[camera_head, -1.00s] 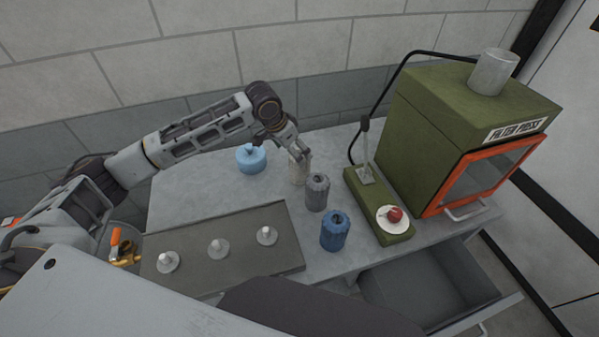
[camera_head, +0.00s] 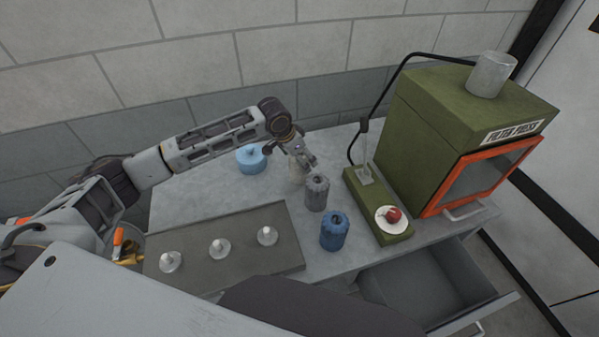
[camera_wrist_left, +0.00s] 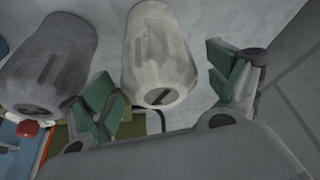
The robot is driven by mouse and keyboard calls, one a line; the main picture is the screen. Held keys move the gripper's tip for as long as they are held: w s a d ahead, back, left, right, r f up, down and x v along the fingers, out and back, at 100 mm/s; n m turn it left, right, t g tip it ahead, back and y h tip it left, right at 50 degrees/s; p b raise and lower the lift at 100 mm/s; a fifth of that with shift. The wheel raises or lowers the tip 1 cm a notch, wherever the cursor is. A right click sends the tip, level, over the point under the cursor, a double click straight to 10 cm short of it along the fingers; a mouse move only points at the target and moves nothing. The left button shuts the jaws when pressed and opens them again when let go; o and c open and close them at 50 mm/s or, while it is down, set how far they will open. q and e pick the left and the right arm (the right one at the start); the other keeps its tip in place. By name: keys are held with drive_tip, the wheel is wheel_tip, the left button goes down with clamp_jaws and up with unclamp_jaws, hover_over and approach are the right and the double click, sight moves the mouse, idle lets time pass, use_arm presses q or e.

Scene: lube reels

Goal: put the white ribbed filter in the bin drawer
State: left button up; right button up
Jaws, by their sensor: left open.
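The white ribbed filter (camera_wrist_left: 160,55) stands on the table; in the left wrist view it is between the two green-padded fingers of my left gripper (camera_wrist_left: 170,88), with a gap on each side. In the head view the filter (camera_head: 296,170) is partly hidden behind my left gripper (camera_head: 303,160), which is open. The bin drawer (camera_head: 420,285) is pulled open below the table at the lower right and looks empty. My right gripper is not in view.
A grey ribbed filter (camera_head: 316,194) stands close beside the white one, with a blue filter (camera_head: 334,231) nearer. A light-blue container (camera_head: 251,158) is to the left. A tray with pegs (camera_head: 225,270) lies in front. The green filter press (camera_head: 450,125) stands right.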

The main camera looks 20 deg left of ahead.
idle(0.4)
use_arm(q)
drive_tip(key=c, duration=1.8)
drive_tip(key=shift+o, duration=0.2)
drive_tip(key=shift+r+b, duration=0.65)
drive_tip(key=shift+r, duration=4.4)
